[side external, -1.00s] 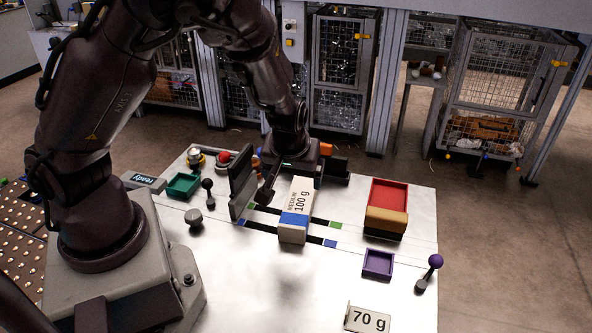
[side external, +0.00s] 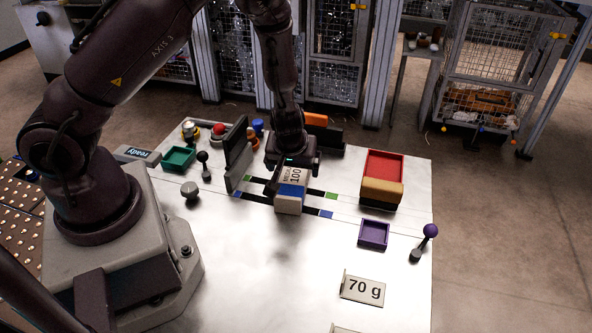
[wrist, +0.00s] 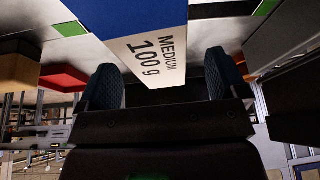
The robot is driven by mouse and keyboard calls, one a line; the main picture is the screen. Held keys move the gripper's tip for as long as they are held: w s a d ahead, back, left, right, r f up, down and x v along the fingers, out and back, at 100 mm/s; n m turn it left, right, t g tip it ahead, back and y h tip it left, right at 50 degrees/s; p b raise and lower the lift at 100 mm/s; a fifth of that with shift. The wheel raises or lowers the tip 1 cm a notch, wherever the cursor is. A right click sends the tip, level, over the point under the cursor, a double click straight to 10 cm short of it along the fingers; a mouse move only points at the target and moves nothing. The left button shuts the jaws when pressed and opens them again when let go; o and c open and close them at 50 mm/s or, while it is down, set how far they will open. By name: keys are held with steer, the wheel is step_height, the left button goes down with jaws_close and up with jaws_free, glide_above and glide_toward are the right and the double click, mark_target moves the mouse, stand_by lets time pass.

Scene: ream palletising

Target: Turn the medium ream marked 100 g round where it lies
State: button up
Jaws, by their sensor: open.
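The medium ream marked 100 g (side external: 290,192) lies on the table, white with a blue band, across the dark strips. In the side external view its far part is hidden under my gripper (side external: 290,172). In the wrist view the ream's printed white end (wrist: 158,58) and blue band (wrist: 135,12) show. My gripper (wrist: 163,75) is open, with one dark padded finger on each side of the ream's white end. Gaps show between the fingers and the ream; I cannot tell whether either touches.
A dark upright plate (side external: 237,155) stands just left of the ream. A 70 g sign (side external: 362,289) stands in front. The front middle of the table is clear.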

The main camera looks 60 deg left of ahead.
mark_target(296, 170)
steer(key=shift+w+a+f, duration=0.15)
steer(key=shift+w+f, duration=0.1)
steer(key=shift+f, duration=0.15)
steer(key=shift+x, duration=1.25)
steer(key=c, duration=1.2)
steer(key=shift+r, duration=0.1)
steer(key=shift+c, duration=0.2)
